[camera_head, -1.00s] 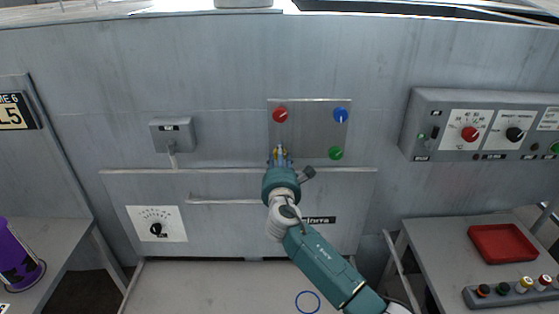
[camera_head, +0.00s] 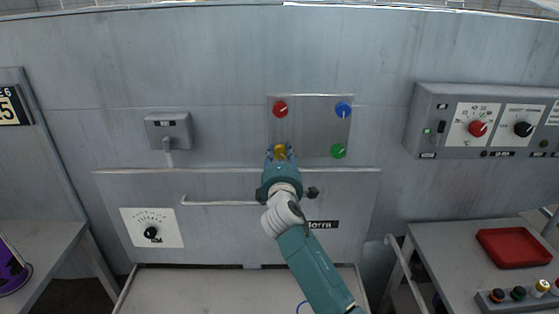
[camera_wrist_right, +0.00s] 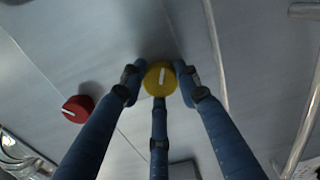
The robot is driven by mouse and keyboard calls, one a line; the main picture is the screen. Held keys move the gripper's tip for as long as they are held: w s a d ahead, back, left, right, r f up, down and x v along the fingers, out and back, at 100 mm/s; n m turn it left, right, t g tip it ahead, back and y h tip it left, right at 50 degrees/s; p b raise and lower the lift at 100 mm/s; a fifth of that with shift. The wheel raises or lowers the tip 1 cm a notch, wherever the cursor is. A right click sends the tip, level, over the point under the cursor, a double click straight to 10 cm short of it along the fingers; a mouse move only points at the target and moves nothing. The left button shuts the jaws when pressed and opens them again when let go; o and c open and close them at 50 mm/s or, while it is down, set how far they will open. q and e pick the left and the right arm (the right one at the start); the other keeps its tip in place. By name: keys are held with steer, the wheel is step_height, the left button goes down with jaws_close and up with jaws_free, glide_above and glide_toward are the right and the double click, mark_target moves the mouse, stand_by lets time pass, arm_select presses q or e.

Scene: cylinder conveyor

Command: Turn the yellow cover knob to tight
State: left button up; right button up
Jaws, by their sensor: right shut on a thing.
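The yellow knob (camera_head: 280,151) is at the lower left of a square metal cover plate (camera_head: 312,122). My right gripper (camera_head: 279,157) is at the yellow knob and hides part of it in the head view. In the right wrist view, the yellow knob (camera_wrist_right: 160,78) shows a white mark, tilted slightly from upright in that picture. The blue fingers of the right gripper (camera_wrist_right: 159,85) are closed around it, one on each side and one below. My left gripper is not in view.
A red knob (camera_head: 280,109), a blue knob (camera_head: 343,109) and a green knob (camera_head: 338,150) are at the plate's other corners. A handle bar (camera_head: 215,203) runs below. A control box (camera_head: 480,125) and a red tray (camera_head: 513,248) are at the right.

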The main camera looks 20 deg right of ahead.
steer(key=m+b, duration=0.3)
steer(key=m, duration=0.3)
steer(key=shift+d, duration=0.2)
steer(key=shift+f+m+b, duration=0.15)
steer(key=shift+m+b, duration=0.65)
steer(key=shift+m, duration=0.9)
steer(key=shift+f, duration=0.15)
steer(key=o, duration=1.1)
steer(key=shift+s, duration=0.1)
steer(key=shift+o, duration=0.2)
steer(key=shift+d, duration=0.1)
steer(key=shift+a+r, duration=0.2)
